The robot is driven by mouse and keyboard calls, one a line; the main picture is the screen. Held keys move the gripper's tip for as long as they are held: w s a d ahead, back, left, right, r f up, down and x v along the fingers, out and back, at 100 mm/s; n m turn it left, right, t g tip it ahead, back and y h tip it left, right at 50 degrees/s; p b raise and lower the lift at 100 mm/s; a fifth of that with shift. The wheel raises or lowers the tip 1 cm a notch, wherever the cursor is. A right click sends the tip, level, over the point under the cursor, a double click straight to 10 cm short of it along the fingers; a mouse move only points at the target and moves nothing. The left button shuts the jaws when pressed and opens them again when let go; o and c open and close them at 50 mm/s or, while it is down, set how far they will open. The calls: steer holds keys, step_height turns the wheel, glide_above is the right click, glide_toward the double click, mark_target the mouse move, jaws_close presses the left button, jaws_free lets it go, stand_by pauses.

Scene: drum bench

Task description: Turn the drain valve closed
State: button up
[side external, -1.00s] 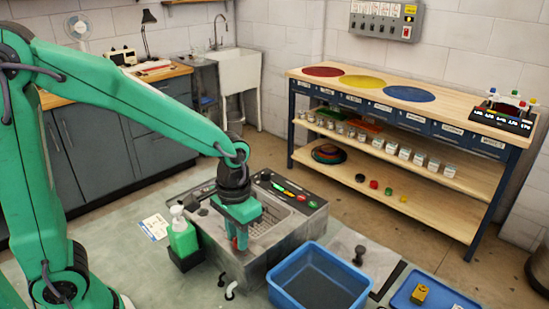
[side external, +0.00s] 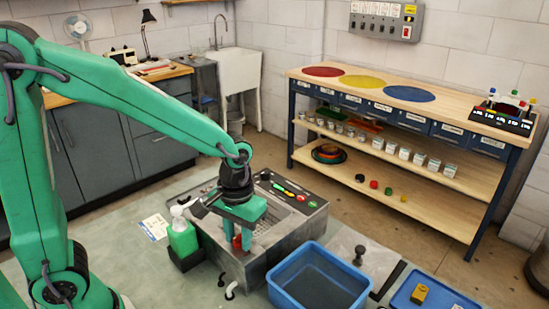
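My green gripper (side external: 238,238) points straight down over the near left part of a grey metal basin unit (side external: 289,238). A small red part (side external: 237,241), which looks like the drain valve's handle, shows low between and beside the fingers. The fingers stand on either side of it, but I cannot tell whether they press on it. My gripper hides most of the red part, and its angle cannot be read.
A green pump bottle (side external: 182,236) in a dark holder stands close left of my gripper. A blue tub (side external: 318,278) is in front of the basin unit at the right. A white bent pipe (side external: 231,289) is below.

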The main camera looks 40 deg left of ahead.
mark_target(239, 236)
steer(key=shift+o, duration=1.4)
steer(key=shift+r, duration=0.1)
steer(key=shift+w+r, duration=0.15)
steer(key=shift+r, duration=3.7)
steer(key=shift+s+a+r, duration=0.25)
steer(key=shift+a+r, duration=0.05)
steer(key=s+a+r+m+t, duration=0.2)
steer(key=s+a+r+t, duration=0.2)
steer(key=s+a+t, duration=0.2)
steer(key=shift+s+a+m, duration=0.4)
steer(key=shift+s+a, duration=0.1)
steer(key=shift+s, duration=0.85)
